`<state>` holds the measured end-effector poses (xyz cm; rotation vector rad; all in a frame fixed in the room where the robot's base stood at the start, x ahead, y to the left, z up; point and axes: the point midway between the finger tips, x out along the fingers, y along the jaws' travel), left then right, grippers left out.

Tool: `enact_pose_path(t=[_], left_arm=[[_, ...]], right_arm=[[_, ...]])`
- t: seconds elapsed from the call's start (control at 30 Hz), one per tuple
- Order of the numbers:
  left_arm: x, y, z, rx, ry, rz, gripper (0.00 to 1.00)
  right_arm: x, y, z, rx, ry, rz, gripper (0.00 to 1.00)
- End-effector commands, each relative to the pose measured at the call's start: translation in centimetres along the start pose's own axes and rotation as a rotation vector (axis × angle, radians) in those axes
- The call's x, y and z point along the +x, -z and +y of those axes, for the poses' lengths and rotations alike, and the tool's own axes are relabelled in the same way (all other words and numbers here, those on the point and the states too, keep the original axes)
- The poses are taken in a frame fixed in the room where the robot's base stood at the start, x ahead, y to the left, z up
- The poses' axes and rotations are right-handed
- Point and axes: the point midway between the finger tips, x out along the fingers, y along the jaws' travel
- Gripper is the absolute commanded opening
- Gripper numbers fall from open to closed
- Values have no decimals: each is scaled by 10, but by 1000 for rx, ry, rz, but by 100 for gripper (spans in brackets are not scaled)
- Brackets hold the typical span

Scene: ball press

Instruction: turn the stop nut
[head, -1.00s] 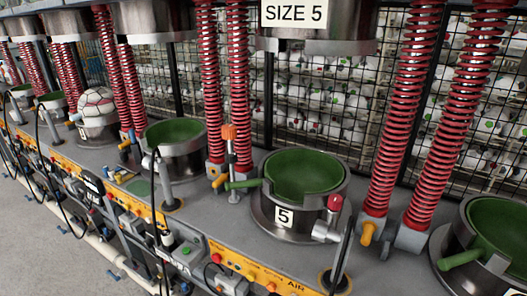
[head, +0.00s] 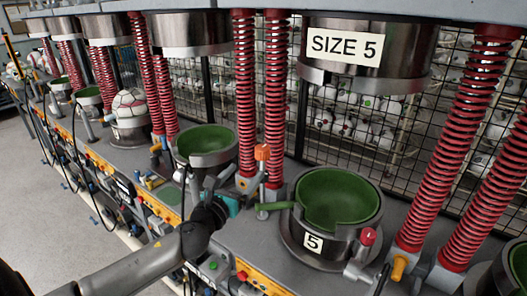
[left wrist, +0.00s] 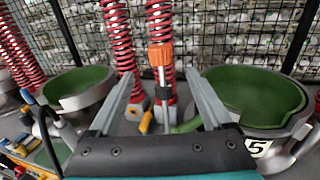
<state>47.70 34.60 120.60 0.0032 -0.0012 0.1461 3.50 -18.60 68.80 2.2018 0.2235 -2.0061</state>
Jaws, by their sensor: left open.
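An orange block (head: 262,153), which looks like the stop nut, sits at the top of a thin upright grey rod (head: 262,180), just left of the size 5 press cup (head: 338,205). My left gripper (head: 238,182) is in front and to the left of the rod, fingers pointing toward it. In the left wrist view my left gripper (left wrist: 166,80) is open and empty. The orange block (left wrist: 160,54) and its rod show between the two fingers, farther off and apart from them. My right gripper is not in view.
Red springs (head: 275,95) stand close behind the rod. Another green-lined cup (head: 207,145) stands to the left. The upper die (head: 365,50) hangs above.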

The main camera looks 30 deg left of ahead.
Motion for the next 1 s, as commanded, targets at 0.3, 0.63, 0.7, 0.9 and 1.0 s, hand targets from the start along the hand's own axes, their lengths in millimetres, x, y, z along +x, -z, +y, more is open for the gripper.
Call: enact_pose_path(t=[0.3, 0.63, 0.7, 0.9, 1.0], left_arm=[[41, -1, 0, -3, -1, -1, 84], [84, 0, 0, -4, -1, -1, 84], [93, 0, 0, -4, -1, 0, 84], [110, 1, 0, -4, 0, 1, 84], [114, 1, 0, -3, 0, 1, 84]], right_arm=[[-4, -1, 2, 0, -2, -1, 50], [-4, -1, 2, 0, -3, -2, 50], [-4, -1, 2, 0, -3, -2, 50], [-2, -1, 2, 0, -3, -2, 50], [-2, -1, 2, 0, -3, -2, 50]])
